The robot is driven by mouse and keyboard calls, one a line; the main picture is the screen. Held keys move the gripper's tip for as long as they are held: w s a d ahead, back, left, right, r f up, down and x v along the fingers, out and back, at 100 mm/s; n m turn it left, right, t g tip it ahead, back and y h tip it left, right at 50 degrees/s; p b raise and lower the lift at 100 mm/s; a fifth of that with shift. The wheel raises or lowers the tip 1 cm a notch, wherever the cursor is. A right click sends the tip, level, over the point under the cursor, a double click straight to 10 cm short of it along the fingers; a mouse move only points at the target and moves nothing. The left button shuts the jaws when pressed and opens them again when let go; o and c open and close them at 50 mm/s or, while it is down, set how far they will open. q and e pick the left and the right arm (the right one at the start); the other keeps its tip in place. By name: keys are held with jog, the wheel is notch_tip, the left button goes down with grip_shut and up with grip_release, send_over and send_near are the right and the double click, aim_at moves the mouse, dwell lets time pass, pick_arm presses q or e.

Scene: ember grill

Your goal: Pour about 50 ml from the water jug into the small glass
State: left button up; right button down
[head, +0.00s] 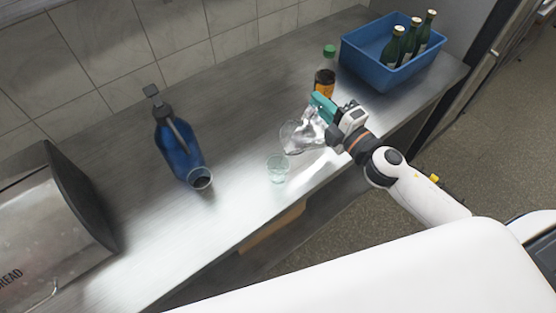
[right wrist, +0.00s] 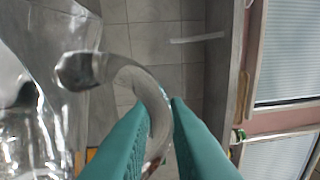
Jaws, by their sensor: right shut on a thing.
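The clear water jug (head: 303,134) is in the air over the counter, tilted with its mouth toward the left. My right gripper (head: 322,106) is shut on its handle. In the right wrist view, the teal fingers (right wrist: 160,125) close around the curved clear handle (right wrist: 150,88), with the jug's body (right wrist: 40,110) at the left. The small glass (head: 277,169) stands upright on the counter, just below and left of the jug's mouth. I cannot make out a water stream or the level in the glass. My left gripper is not in view.
A blue bottle with a dark top (head: 177,145) stands left of the glass, with a small cup (head: 200,178) by its base. A green-capped amber bottle (head: 325,80) is behind the jug. A blue crate (head: 375,72) holds green bottles. A bread bin (head: 45,225) sits at the left.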

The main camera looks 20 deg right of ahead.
jog(key=shift+a+r, duration=0.1)
jog(key=shift+r, duration=0.2)
dwell(0.4)
jog(key=shift+f, duration=0.2)
jog(key=d+m, duration=0.1)
jog(key=d+f+m, duration=0.1)
jog(key=shift+w+d+m, duration=0.2)
jog(key=shift+w+m, duration=0.2)
jog(key=shift+w+d+r+m+p, duration=0.2)
jog(key=shift+d+m+p, duration=0.3)
jog(key=shift+m, duration=0.3)
jog(key=shift+w+d+f+m, duration=0.1)
jog(key=shift+d+f+m, duration=0.15)
jog(key=shift+m, duration=0.25)
